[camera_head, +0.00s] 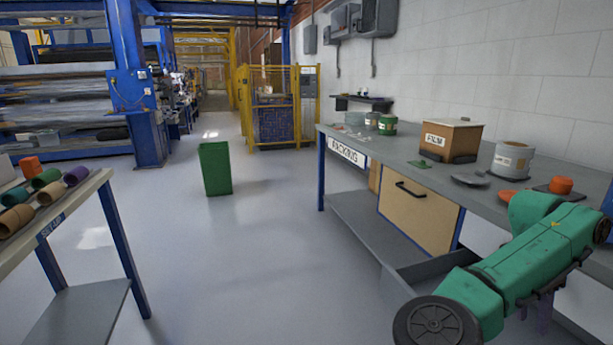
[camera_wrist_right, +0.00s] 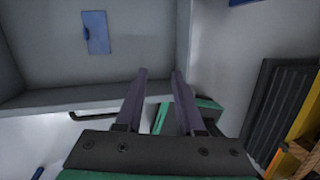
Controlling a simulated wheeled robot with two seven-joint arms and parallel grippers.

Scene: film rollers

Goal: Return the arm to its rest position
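My right arm, with green covers, folds in front of the packing bench at the lower right of the head view. Its right gripper (camera_head: 538,322) shows there only as dark purple fingers below the forearm, partly hidden. In the right wrist view the two fingers of the right gripper (camera_wrist_right: 161,72) stand apart with nothing held between them. My left arm and left gripper are in neither view.
The packing bench (camera_head: 420,172) holds a film box (camera_head: 450,138), a grey spool (camera_head: 511,160) and an orange piece (camera_head: 561,185). A setup table (camera_head: 75,208) with several rolls stands left. A green bin (camera_head: 215,170) stands on the open floor between.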

